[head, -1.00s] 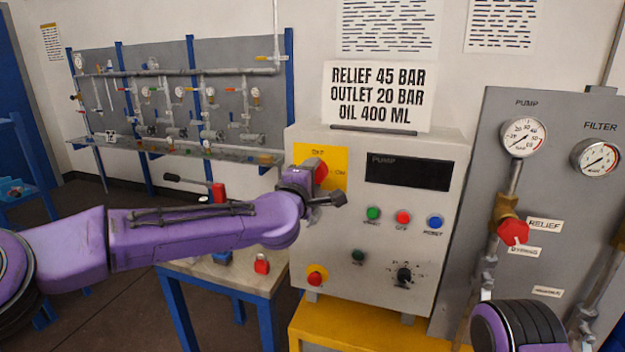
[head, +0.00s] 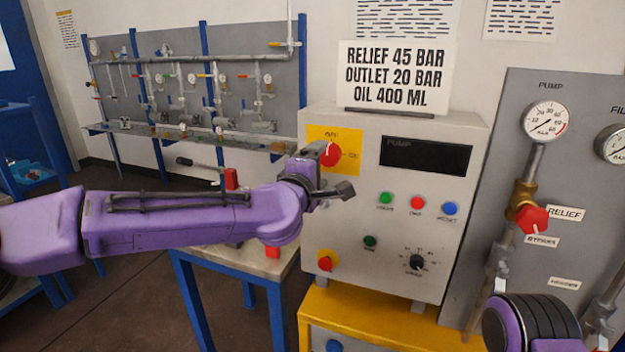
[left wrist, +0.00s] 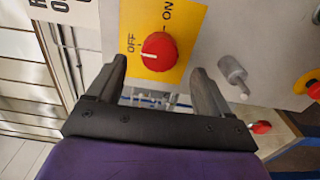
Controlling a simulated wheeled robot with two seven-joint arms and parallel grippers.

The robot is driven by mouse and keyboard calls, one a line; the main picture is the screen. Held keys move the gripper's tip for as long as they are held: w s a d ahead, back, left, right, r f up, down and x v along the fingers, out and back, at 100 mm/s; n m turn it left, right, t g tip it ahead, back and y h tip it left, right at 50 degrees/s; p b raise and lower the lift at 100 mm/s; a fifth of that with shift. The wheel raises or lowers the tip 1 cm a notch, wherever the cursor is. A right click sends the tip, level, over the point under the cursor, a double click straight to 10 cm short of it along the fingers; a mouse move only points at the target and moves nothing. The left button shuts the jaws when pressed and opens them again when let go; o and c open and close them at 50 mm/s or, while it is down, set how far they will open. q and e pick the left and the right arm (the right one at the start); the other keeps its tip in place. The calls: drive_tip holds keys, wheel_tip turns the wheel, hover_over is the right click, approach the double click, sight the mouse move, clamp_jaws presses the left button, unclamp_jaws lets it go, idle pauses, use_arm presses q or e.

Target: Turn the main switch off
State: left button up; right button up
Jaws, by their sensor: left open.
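The main switch is a red rotary knob (head: 331,155) on a yellow plate marked OFF and ON, at the upper left of the grey control box. In the left wrist view the knob (left wrist: 158,51) shows whole; a pale mark on it lies toward the OFF label. My left gripper (head: 334,170) is open at the plate, overlapping the knob's left edge in the head view. In the left wrist view its two fingers (left wrist: 157,80) stand apart, below and either side of the knob, with nothing between them. My right gripper is not visible.
The control box (head: 465,200) carries push buttons, a selector dial (head: 417,262) and a red stop button (head: 326,260). A grey pump panel (head: 570,105) with gauges and a red valve handle (head: 531,218) stands at right. A small table (head: 240,260) is below my left arm.

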use_arm(q)
drive_tip(key=b+v, duration=0.1)
drive_tip(key=v, duration=0.5)
drive_tip(key=shift+s+a, duration=0.1)
drive_tip(key=shift+a, duration=0.05)
